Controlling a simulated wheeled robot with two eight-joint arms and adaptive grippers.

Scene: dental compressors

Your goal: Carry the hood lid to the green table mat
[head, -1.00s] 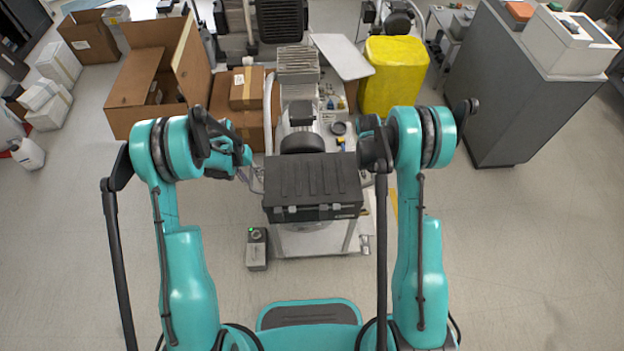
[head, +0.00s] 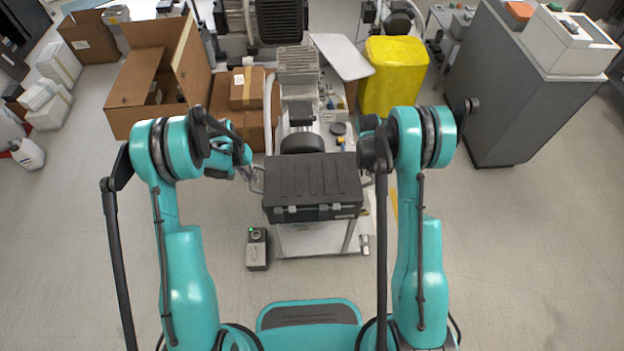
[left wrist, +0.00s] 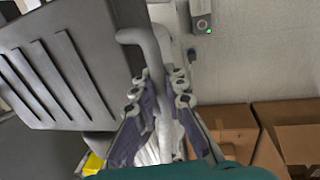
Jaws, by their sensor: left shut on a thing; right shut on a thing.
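The hood lid (head: 313,182) is a black, ribbed, box-like cover with two latches on its near face. It hangs between my two arms in the middle of the head view. My left gripper (head: 249,174) is at its left side. In the left wrist view, my left gripper (left wrist: 162,110) is shut around a grey bar handle (left wrist: 147,48) beside the lid (left wrist: 55,65). My right gripper is at the lid's right side, shut on it, mostly hidden behind my right arm. I cannot make out a green table mat in either view.
A compressor on a white wheeled stand (head: 310,240) is behind and below the lid. A small grey box with a green light (head: 257,250) lies on the floor. Cardboard boxes (head: 150,80) are left, a yellow bin (head: 393,77) and grey cabinet (head: 510,100) right. Side floor is open.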

